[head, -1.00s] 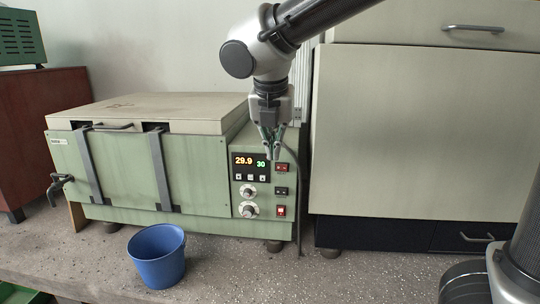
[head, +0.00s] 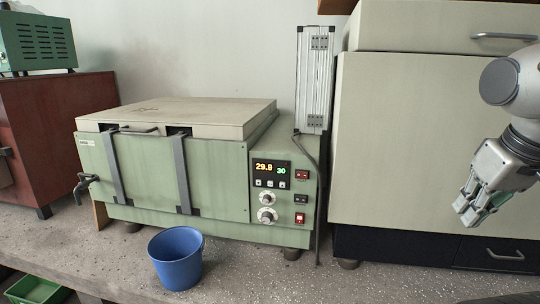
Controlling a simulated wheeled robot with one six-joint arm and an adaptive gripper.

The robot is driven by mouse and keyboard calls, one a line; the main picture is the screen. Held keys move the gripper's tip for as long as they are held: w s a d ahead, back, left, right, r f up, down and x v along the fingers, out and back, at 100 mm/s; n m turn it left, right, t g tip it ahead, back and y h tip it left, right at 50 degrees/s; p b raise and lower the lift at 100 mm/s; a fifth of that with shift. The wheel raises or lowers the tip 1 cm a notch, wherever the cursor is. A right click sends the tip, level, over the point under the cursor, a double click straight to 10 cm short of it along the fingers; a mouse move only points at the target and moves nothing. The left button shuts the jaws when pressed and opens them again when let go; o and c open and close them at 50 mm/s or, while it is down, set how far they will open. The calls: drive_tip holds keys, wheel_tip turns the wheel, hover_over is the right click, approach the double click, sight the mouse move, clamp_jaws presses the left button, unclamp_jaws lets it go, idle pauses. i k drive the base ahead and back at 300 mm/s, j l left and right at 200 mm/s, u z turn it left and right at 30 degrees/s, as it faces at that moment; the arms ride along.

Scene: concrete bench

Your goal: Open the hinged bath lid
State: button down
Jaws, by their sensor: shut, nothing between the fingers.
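The bath (head: 215,213) is a pale green box on the concrete bench, with a control panel on its right reading 29.9 and 30. Its flat beige lid (head: 185,113) lies closed on top. A dark bar handle (head: 138,130) shows at the lid's front edge, towards the left. Two grey straps (head: 182,175) run down the bath's front. My gripper (head: 466,217) is at the far right, in front of the beige cabinet, well away from the lid. It is shut and empty, pointing down and to the left.
A blue bucket (head: 176,260) stands on the bench in front of the bath. A tap (head: 86,186) juts from the bath's left side. A beige cabinet (head: 400,140) stands at right. A metal column (head: 314,85) with a cable stands behind the bath's right end.

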sight(223, 120)
drive_tip(key=u, duration=0.95)
drive_tip(key=i+j+u, duration=0.15)
drive_tip(key=u, duration=0.2)
drive_tip(key=i+j+u, duration=0.1)
drive_tip(key=u, duration=0.25)
drive_tip(key=i+u, duration=0.2)
drive_tip(key=u, duration=0.15)
